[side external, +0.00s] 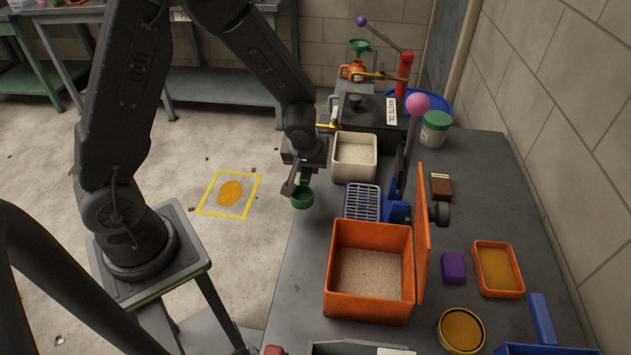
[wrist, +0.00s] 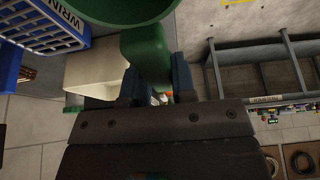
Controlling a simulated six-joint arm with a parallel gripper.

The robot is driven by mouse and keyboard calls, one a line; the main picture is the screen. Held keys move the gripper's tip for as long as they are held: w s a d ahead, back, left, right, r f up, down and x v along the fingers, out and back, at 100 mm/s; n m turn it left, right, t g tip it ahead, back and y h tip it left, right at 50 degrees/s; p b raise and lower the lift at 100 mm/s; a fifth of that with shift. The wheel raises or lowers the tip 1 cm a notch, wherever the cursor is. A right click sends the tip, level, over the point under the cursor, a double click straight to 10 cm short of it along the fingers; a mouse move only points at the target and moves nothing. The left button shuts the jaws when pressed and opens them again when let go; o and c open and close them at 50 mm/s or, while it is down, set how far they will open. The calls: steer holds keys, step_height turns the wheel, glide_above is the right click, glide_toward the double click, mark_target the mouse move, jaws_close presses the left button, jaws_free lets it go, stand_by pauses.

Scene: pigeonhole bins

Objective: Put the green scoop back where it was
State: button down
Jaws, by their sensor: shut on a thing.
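My gripper (side external: 303,172) is shut on the handle of the green scoop (side external: 302,198) and holds it up near the bench's left edge. In the wrist view, the scoop's handle (wrist: 148,50) sits between my two fingers (wrist: 153,88), and the round cup is cut off at the top. I cannot tell whether the cup holds anything. The orange bin (side external: 340,305) stands to the lower right of the scoop, with its lid (side external: 422,235) raised upright on its right side and pale granules inside. The cream bin (side external: 354,174) with pale contents stands just right of my gripper.
A blue wringer basket (side external: 362,202) stands between the two bins. A black waste oil box (side external: 373,112) is behind. A purple block (side external: 453,267), an orange tray (side external: 497,268) and a yellow-rimmed round dish (side external: 461,330) lie right. A yellow square (side external: 205,205) frames an orange spill on the floor.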

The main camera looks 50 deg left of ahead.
steer(key=shift+w+d+f, duration=0.45)
steer(key=shift+d+f, duration=0.05)
steer(key=shift+d, duration=0.2)
steer(key=shift+f, duration=2)
steer(key=shift+f, duration=0.15)
steer(key=c, duration=0.9)
jaws_free()
steer(key=shift+c, duration=0.2)
